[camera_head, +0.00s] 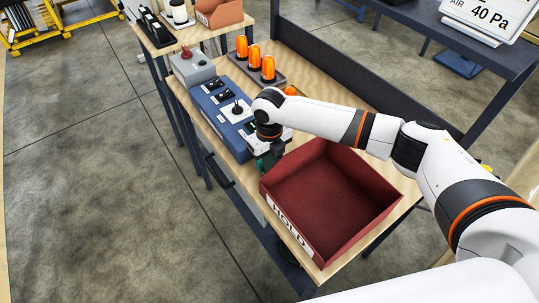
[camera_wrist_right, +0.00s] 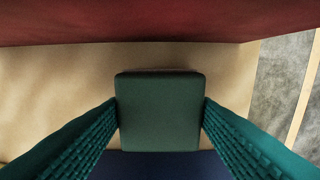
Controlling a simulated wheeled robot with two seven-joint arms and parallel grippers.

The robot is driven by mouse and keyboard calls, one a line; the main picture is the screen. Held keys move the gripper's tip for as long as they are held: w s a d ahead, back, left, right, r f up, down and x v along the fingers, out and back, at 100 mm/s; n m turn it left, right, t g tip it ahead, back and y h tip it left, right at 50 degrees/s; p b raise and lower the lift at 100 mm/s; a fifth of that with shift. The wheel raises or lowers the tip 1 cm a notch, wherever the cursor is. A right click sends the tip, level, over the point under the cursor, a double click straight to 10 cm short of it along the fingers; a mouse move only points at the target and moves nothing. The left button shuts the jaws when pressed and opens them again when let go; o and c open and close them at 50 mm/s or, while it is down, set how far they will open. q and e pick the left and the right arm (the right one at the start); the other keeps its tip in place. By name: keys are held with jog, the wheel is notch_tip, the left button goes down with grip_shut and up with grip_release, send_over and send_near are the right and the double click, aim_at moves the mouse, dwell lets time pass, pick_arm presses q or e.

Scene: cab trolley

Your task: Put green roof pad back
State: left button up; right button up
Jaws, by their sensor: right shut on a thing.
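The green roof pad (camera_wrist_right: 159,110) is a dark green block with rounded corners, between the two teal ridged fingers of my right gripper (camera_wrist_right: 160,112) in the wrist view. Both fingers touch its sides, and the gripper is shut on it. Below the pad is the wooden bench top; I cannot tell if the pad touches it. In the head view my right gripper (camera_head: 266,161) is between the blue control panel (camera_head: 213,103) and the red HOLD bin (camera_head: 325,195), and my wrist mostly hides the pad. My left gripper is not in view.
The red bin is empty and close beside my right gripper; its wall (camera_wrist_right: 140,22) fills the top of the wrist view. Orange beacons (camera_head: 267,69) stand behind the panel. A grey box with a red knob (camera_head: 191,66) is at the bench's far end.

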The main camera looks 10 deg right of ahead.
aim_at(269, 159)
jog(key=shift+f, duration=0.2)
jog(key=o, duration=1)
jog(key=shift+c, duration=0.2)
jog(key=shift+f+b, duration=0.15)
jog(key=shift+b, duration=0.35)
notch_tip(269, 159, up, 12)
jog(key=b, duration=0.2)
jog(key=shift+w+r+b, duration=0.2)
jog(key=shift+w+b, duration=0.15)
jog(key=shift+b, duration=0.05)
